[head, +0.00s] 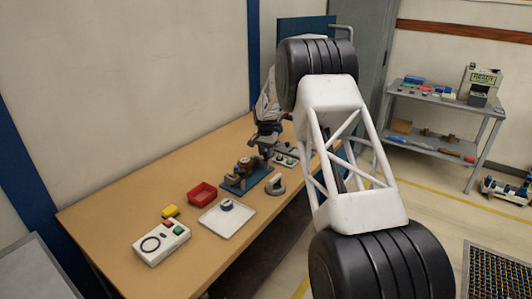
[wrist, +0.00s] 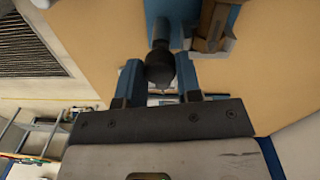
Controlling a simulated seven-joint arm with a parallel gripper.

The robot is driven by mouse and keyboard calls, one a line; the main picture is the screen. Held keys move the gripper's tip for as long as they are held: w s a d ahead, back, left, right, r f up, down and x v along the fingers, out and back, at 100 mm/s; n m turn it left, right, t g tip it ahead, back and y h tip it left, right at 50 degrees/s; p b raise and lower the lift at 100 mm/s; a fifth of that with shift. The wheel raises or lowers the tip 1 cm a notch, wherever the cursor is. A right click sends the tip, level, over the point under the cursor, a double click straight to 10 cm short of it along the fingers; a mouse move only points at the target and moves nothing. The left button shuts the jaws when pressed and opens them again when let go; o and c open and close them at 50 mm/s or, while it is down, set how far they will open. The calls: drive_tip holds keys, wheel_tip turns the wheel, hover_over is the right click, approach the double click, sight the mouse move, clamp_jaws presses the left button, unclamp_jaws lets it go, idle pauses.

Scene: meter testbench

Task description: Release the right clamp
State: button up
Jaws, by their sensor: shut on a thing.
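In the wrist view, my gripper (wrist: 158,64) has its two blue fingers on either side of a dark round knob (wrist: 160,72), shut on it. The knob looks like the end of a clamp handle, with a blue piece beyond it. In the head view, the blue fixture (head: 236,186) stands on the table with dark clamp parts on it. My gripper (head: 264,143) is low at the fixture's far right side. The arm and the small size hide the clamp's jaw and its exact handle position.
A grey round object (head: 275,185) sits beside the fixture. A shelf (head: 440,108) stands at right.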

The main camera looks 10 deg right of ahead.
sight(266, 153)
idle(0.4)
drive_tip(key=o, duration=0.9)
drive_tip(key=shift+o, duration=0.2)
drive_tip(key=shift+w+r, duration=0.1)
drive_tip(key=shift+r, duration=3.85)
